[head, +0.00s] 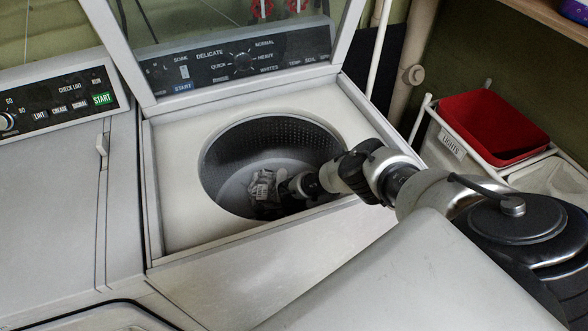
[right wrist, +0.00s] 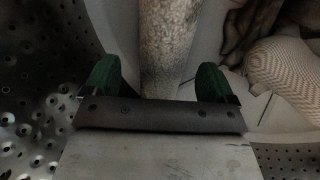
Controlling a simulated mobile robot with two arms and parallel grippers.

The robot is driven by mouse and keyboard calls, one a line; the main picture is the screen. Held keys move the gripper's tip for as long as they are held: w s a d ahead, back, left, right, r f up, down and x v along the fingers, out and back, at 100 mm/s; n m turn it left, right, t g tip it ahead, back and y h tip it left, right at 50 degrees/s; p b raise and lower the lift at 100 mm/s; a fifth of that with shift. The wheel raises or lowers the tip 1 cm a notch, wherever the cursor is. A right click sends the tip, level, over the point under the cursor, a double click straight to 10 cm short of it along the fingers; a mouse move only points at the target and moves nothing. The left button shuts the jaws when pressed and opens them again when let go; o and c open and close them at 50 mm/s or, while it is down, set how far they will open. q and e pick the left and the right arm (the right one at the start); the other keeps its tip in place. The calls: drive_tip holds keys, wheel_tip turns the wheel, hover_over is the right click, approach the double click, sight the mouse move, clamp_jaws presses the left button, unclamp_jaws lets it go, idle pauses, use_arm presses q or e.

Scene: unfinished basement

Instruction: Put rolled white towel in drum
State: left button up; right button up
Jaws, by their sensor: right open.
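The drum (head: 225,165) is the open, perforated metal tub of the top-loading washer, and its wall also shows in the right wrist view (right wrist: 35,60). My right arm reaches in over the rim, with its gripper (head: 268,197) low inside the drum. In the right wrist view the green-tipped fingers (right wrist: 158,82) are apart. A pale, speckled roll, seemingly the rolled white towel (right wrist: 168,45), lies between and beyond them inside the drum. Its near end is hidden behind the gripper's body. My left gripper is not in view.
Patterned pale cloth (right wrist: 285,72) and darker cloth (right wrist: 243,30) lie right of the roll in the drum. The washer's lid (head: 235,65) stands open behind. A second machine (head: 50,200) is on the left. A red-lined hamper (head: 490,125) stands at right.

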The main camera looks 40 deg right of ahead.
drive_tip(key=p+v, duration=0.1)
drive_tip(key=v, duration=0.3)
drive_tip(key=shift+r+p, duration=0.4)
drive_tip(key=v, duration=0.8)
drive_tip(key=shift+r, duration=0.15)
